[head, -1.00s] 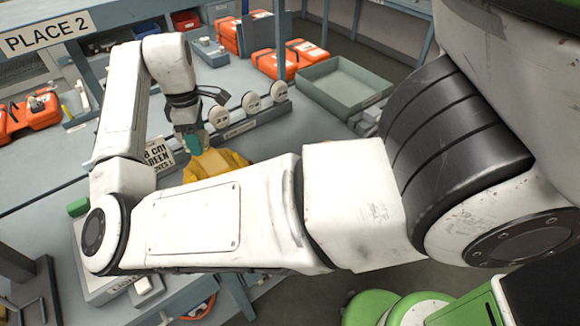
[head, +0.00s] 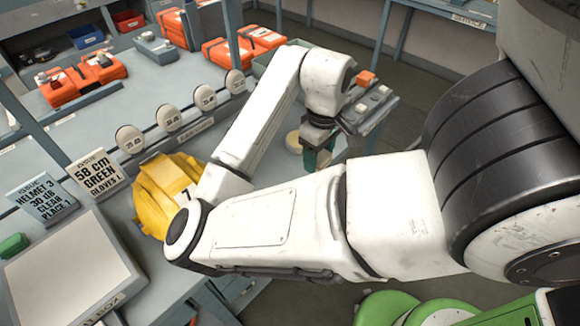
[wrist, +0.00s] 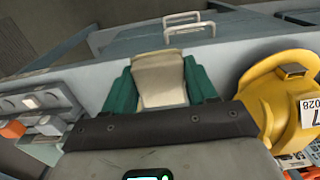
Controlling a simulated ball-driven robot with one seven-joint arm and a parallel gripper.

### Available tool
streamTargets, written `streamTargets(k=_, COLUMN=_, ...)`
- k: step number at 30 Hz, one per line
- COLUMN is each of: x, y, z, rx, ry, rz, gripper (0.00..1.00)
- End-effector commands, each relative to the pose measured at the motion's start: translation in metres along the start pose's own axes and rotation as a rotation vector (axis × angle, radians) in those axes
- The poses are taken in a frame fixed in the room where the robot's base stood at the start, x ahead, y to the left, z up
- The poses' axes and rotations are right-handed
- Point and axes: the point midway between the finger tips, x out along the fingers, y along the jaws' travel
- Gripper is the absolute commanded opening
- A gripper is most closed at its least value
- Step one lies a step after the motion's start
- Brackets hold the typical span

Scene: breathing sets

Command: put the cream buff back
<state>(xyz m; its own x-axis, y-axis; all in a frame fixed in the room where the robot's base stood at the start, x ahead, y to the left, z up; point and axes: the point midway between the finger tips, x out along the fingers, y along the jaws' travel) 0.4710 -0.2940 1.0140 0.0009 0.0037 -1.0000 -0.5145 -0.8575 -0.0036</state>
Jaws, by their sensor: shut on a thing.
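In the wrist view my gripper (wrist: 161,88) is shut on the cream buff (wrist: 160,80), a pale blocky piece between the teal fingers. In the head view a pale cream round part (head: 293,140) shows just left of the fingers; it looks like the buff, but the fingers hide much of it. The buff's underside is hidden.
A row of pale numbered discs (head: 168,119) stands behind. A small shelf with grey and orange blocks (head: 370,100) is right of my gripper. A green tray (head: 262,66) is partly hidden.

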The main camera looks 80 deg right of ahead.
Motion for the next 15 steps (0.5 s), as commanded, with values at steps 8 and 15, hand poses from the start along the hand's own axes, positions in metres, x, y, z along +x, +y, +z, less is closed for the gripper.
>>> streamTargets(k=8, x=0.021, y=-0.001, z=-0.039, rx=0.005, ry=-0.004, rz=0.001, gripper=0.24)
streamTargets(k=15, x=0.044, y=-0.003, z=-0.092, rx=0.008, ry=-0.002, rz=-0.004, gripper=0.24)
